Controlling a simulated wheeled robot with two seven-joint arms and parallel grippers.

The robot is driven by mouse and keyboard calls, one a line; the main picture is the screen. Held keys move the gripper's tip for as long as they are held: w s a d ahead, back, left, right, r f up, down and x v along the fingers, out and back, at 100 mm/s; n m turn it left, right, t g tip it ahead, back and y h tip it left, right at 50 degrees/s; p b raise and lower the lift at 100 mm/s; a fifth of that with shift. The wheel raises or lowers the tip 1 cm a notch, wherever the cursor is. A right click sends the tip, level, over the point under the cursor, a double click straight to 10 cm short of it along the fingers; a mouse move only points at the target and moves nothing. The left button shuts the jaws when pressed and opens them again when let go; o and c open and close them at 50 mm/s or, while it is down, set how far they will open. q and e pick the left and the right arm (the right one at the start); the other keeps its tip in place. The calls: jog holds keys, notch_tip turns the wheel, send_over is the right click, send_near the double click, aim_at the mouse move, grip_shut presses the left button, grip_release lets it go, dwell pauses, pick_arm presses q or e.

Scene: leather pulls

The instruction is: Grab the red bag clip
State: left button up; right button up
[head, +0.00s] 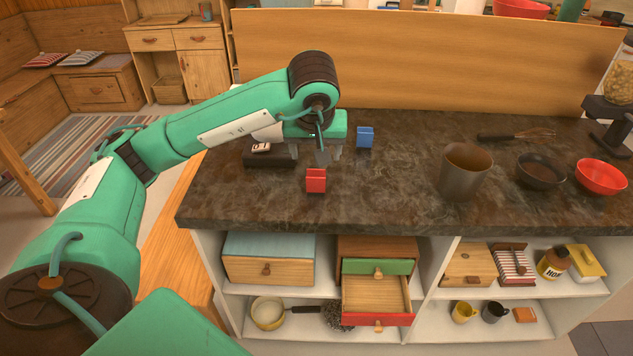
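The red bag clip (316,180) stands on the dark stone counter (390,205), near its front edge and left of the middle. My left gripper (329,156) hangs over the counter with its fingers pointing down, just behind and slightly right of the red clip. Its grey fingers look apart, with nothing seen between them. A blue bag clip (365,137) stands behind and to the right of the red one. My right gripper is not in view.
A dark block with a white number face (261,148) sits left of the gripper. A brown cup (465,171), a dark bowl (540,171), a red bowl (601,177) and a whisk (520,136) are to the right. A wooden panel (430,62) backs the counter. A drawer (376,300) below stands open.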

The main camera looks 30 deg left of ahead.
aim_at(315, 178)
pick_arm(q)
jog(key=p+x, duration=0.1)
jog(key=x, duration=0.8)
jog(key=shift+s, duration=0.2)
jog(key=p+x, duration=0.1)
jog(key=x, duration=0.3)
jog(key=shift+f, duration=0.15)
jog(key=shift+s, duration=0.1)
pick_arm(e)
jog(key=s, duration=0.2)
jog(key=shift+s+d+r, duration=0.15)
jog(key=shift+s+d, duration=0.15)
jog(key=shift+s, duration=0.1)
pick_arm(q)
jog(key=shift+c, duration=0.5)
jog(key=c, duration=0.9)
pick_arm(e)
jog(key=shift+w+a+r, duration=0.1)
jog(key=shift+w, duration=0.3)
